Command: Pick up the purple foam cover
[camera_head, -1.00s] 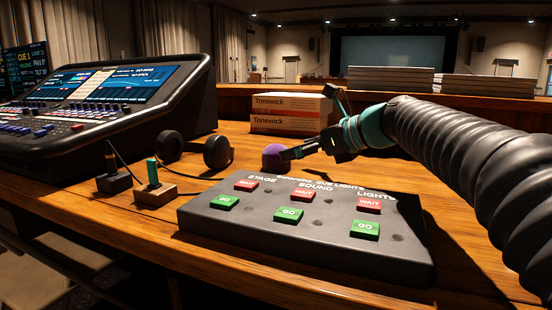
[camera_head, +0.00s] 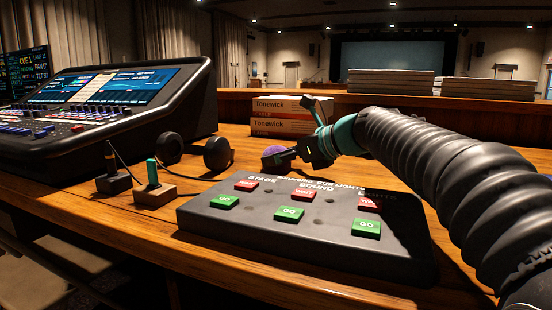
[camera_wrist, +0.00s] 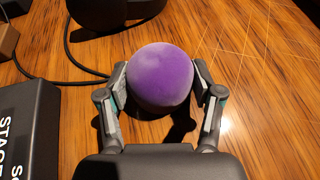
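The purple foam cover (camera_wrist: 160,78) is a round, fuzzy ball. In the wrist view it lies between the two fingers of my gripper (camera_wrist: 160,68), one fingertip close at each side. Whether the fingertips touch it is hard to tell. The gripper looks open around the cover. In the head view the cover (camera_head: 274,152) shows behind my gripper (camera_head: 283,158), beyond the cue light box, with its lower part hidden by a finger. I cannot see what the cover sits on.
The cue light box (camera_head: 300,240) with red and green buttons lies in front. Black headphones (camera_head: 216,153) and their cable are at the left. Stacked Tonewick boxes (camera_head: 282,126) stand behind. A mixing console (camera_head: 150,110) fills the far left. Bare wood shows right of the cover.

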